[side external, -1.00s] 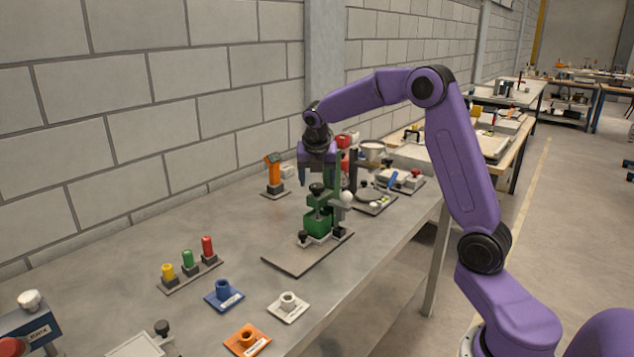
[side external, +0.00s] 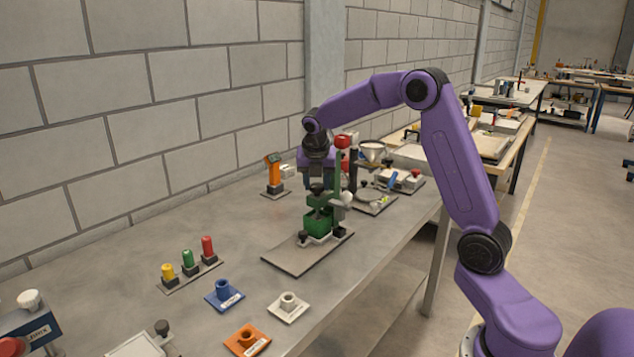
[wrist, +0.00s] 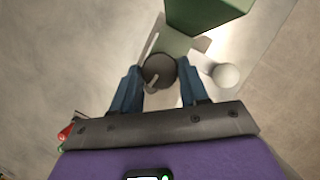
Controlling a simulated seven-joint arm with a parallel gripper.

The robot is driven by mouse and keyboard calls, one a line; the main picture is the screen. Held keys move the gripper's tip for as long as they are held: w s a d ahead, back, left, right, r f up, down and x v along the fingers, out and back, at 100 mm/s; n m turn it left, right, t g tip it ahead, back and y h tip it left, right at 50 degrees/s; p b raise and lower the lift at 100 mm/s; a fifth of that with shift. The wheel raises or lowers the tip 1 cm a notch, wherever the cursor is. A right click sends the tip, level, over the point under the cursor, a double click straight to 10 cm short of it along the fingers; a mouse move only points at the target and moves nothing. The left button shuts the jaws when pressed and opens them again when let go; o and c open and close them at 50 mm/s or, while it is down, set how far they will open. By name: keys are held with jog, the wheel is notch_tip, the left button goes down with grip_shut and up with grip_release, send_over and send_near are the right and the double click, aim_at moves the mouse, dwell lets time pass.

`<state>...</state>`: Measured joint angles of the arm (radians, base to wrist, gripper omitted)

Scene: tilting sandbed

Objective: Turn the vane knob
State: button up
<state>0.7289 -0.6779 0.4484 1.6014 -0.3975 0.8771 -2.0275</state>
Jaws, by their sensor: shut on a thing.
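The dark round knob (wrist: 157,68) sits between my two fingertips in the wrist view. In the side view this black knob (side external: 316,188) is on top of the green apparatus (side external: 318,222), partly covered by my fingers. My gripper (wrist: 160,76) points down and is shut on the knob, one finger on each side. It also shows in the side view (side external: 317,181). A light line marks the knob's face. A green block (wrist: 205,12) and a pale ball (wrist: 226,75) lie beyond and to the right of the fingers in the wrist view.
The apparatus stands on a grey plate (side external: 290,261). A red-topped green post (side external: 341,150) rises close behind my gripper. An orange device (side external: 273,175) stands to the left. Coloured pegs (side external: 188,258) and small labelled bases (side external: 224,293) occupy the table's near part.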

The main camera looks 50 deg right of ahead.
jog(key=m, duration=0.2)
jog(key=m+g, duration=0.1)
jog(key=shift+w+a+m+h, duration=0.1)
jog(key=shift+w+m+h, duration=0.05)
jog(key=shift+m+h, duration=0.2)
jog(key=shift+w+m+g, duration=0.1)
jog(key=shift+m+g, duration=0.7)
jog(key=shift+m, duration=0.65)
jog(key=o, duration=1.1)
jog(key=shift+c, duration=0.2)
jog(key=v, duration=1.7)
jog(key=shift+r, duration=0.2)
